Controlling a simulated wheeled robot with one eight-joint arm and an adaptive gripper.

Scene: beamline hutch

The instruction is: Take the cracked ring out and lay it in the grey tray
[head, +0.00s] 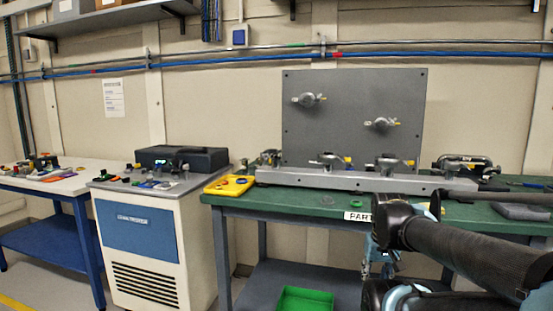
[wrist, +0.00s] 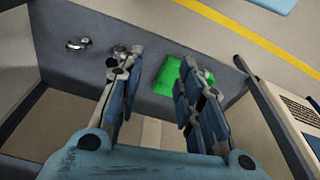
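My gripper shows in the wrist view (wrist: 158,88) with its two blue fingers wide apart and nothing between them. In the head view my gripper (head: 378,262) hangs in front of the green bench, partly hidden by my dark arm. A dark grey flat tray-like thing (head: 522,212) lies at the bench's right front; its inside is hard to see. I cannot make out a cracked ring for sure. Metal fittings with clamps (head: 330,160) stand along a long grey rail (head: 330,180) on the bench. A small dark disc or ring (head: 327,201) lies in front of the rail.
A yellow tray (head: 229,185) sits at the green bench's (head: 285,209) left end. A grey upright panel (head: 350,130) carries two more fittings. A green bin (head: 304,299) is on the lower shelf; it also shows in the wrist view (wrist: 172,73). A white cabinet (head: 160,250) stands left.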

